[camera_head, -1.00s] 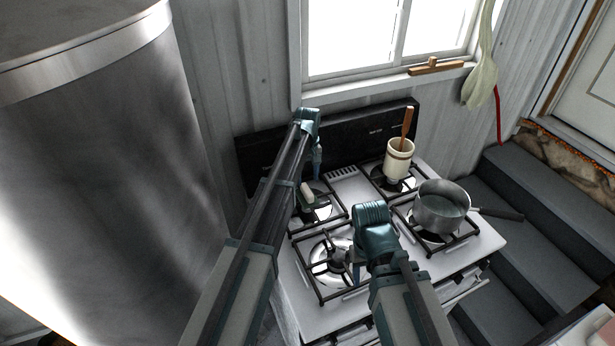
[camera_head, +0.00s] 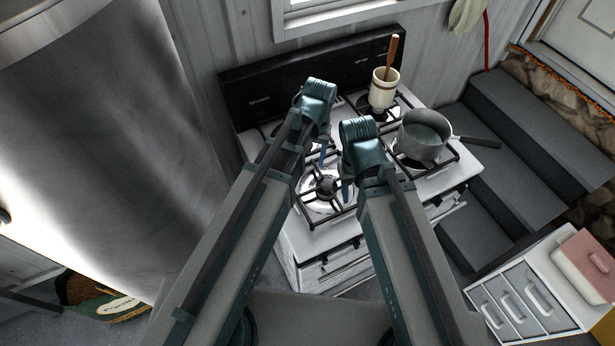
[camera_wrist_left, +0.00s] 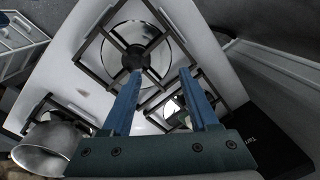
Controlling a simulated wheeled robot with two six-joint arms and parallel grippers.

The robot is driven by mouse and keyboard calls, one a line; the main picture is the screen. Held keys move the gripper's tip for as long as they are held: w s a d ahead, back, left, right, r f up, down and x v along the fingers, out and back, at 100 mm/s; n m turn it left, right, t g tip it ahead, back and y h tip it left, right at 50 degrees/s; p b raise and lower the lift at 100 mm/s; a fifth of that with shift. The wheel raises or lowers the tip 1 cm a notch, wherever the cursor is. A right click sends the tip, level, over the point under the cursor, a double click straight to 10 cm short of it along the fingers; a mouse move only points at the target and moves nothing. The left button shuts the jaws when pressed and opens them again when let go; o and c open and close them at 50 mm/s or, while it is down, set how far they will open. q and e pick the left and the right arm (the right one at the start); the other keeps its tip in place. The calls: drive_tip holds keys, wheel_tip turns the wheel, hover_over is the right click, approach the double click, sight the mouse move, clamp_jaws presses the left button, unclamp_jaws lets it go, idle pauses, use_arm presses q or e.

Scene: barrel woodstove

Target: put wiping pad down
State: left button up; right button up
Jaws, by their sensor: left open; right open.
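I cannot make out a wiping pad in either current view; my arms hide part of the stove. My left gripper (camera_head: 322,150) is above the left side of the stove (camera_head: 437,183). In the left wrist view its two blue fingers (camera_wrist_left: 160,76) are spread with nothing between them, over a round burner with a black grate (camera_wrist_left: 104,53). My right gripper (camera_head: 347,186) is open, pointing down over the front left burner, close beside the left one. I see nothing held in it.
A grey saucepan (camera_head: 421,142) stands on the right of the stove, its handle pointing right. A cream crock (camera_head: 383,91) with a wooden utensil stands behind it. A large metal cylinder (camera_head: 95,130) fills the left. Dark steps (camera_head: 520,130) and a white drawer unit (camera_head: 520,300) are at right.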

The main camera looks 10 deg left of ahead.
use_arm(q)
drive_tip(key=s+m, duration=0.3)
drive_tip(key=s, duration=0.7)
drive_tip(key=shift+d, duration=0.35)
use_arm(e)
drive_tip(key=shift+w+a, duration=0.1)
use_arm(q)
wheel_tip(320, 180, down, 12)
drive_tip(key=b, duration=1.2)
drive_tip(key=shift+f, duration=0.1)
use_arm(e)
wheel_tip(320, 180, down, 12)
drive_tip(key=shift+f, duration=0.1)
use_arm(q)
drive_tip(key=shift+r, duration=0.2)
use_arm(e)
drive_tip(key=shift+r, duration=0.2)
use_arm(q)
drive_tip(key=shift+o, duration=0.3)
